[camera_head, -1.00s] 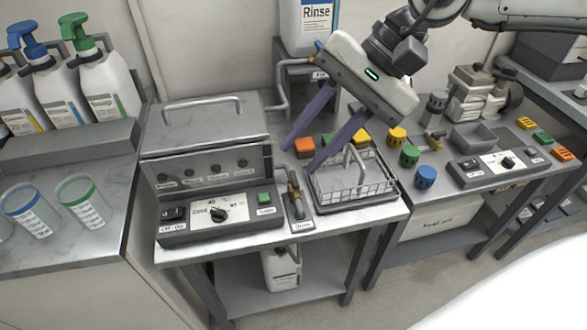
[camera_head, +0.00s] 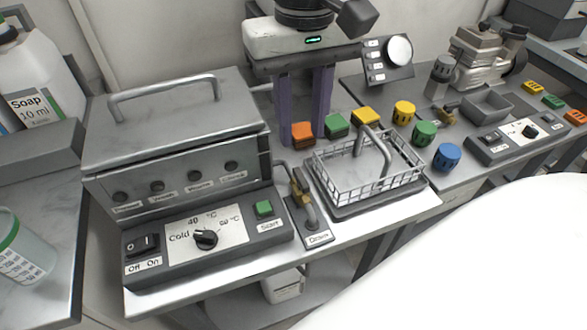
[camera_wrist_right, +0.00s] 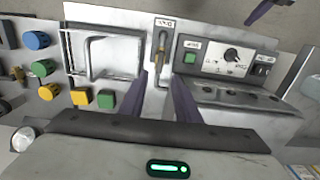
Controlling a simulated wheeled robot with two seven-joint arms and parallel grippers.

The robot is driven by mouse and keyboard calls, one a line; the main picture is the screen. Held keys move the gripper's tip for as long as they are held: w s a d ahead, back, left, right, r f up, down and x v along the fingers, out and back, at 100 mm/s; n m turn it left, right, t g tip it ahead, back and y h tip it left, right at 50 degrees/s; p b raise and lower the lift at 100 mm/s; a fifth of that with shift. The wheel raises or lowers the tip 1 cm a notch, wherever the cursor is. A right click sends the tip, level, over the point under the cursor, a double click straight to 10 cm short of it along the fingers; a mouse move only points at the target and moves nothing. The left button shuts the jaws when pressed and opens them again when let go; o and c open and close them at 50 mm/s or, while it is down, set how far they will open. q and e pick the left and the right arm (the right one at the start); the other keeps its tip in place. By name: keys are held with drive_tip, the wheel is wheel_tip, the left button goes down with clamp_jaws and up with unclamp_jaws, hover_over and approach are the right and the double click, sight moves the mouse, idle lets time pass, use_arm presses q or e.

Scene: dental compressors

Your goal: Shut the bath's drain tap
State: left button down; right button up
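The bath (camera_head: 180,130) is a grey metal box with a closed, handled lid and a front control panel. Its drain tap (camera_head: 300,190) is a small brass valve on a grey pipe at its right side, above a label plate. The tap's lever appears to lie roughly along the pipe. My right gripper (camera_head: 303,130) points down behind the tap, its two purple fingers apart and empty. In the right wrist view the tap (camera_wrist_right: 161,42) shows beyond and between the fingertips, untouched. A purple finger, apparently of my left gripper (camera_wrist_right: 264,9), shows at that view's top edge.
A wire basket (camera_head: 370,185) stands close right of the tap. Orange (camera_head: 303,134), green (camera_head: 337,125) and yellow (camera_head: 366,117) blocks sit behind it. The bath's control panel (camera_head: 205,238) is close left. Several coloured knobs stand farther right.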

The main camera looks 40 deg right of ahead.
sight(301, 177)
wheel_tip(301, 177, down, 10)
drive_tip(key=shift+s+r, duration=0.1)
drive_tip(key=shift+s, duration=0.05)
idle(0.3)
clamp_jaws()
